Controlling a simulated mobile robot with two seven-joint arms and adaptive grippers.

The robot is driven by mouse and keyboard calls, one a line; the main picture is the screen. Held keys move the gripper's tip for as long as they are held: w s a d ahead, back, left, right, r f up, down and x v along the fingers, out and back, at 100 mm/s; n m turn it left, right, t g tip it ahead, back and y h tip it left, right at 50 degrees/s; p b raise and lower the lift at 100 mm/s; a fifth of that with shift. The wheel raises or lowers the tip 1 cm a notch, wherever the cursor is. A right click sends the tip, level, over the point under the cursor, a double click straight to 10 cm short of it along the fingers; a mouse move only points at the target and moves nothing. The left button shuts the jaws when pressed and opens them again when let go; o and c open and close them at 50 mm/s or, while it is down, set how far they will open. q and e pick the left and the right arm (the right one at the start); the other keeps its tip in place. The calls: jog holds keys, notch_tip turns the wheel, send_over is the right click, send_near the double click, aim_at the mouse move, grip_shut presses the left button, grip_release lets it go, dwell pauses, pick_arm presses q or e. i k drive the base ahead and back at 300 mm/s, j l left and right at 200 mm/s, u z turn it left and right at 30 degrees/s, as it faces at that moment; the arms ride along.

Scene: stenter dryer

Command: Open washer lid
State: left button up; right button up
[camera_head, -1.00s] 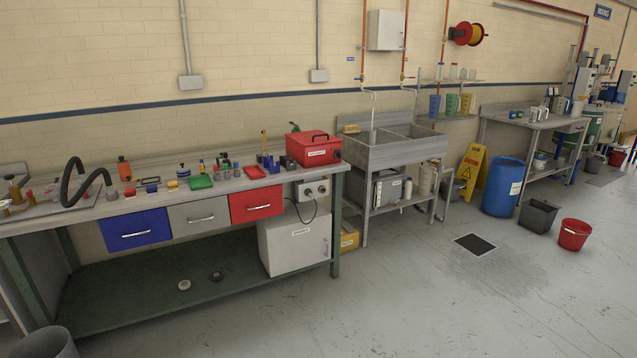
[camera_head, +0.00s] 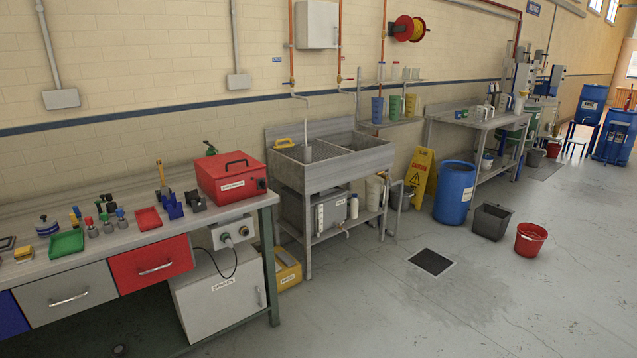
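No machine that I can clearly tell is the washer shows in the head view. A red lidded box (camera_head: 231,178) with a black handle on top stands at the right end of the workbench. Its lid is shut, and the label on its front is too small to read. I cannot tell whether it is the washer. Neither of my grippers is in view.
The workbench (camera_head: 105,241) with drawers fills the lower left. Beside it stands a steel sink (camera_head: 340,168). A yellow caution sign (camera_head: 420,180), blue drum (camera_head: 454,192), grey bin (camera_head: 491,222) and red bucket (camera_head: 530,239) stand along the wall. The floor at right is open.

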aim_at(228, 159)
jog(key=i+l+u, duration=0.1)
jog(key=i+u, duration=0.15)
jog(key=i, duration=0.2)
jog(key=i+l+u, duration=0.15)
jog(key=i+u, duration=0.15)
jog(key=i+l+u, duration=0.25)
jog(key=i, duration=0.25)
jog(key=i+l+u, duration=0.7)
jog(key=u, duration=0.15)
jog(key=l, duration=0.1)
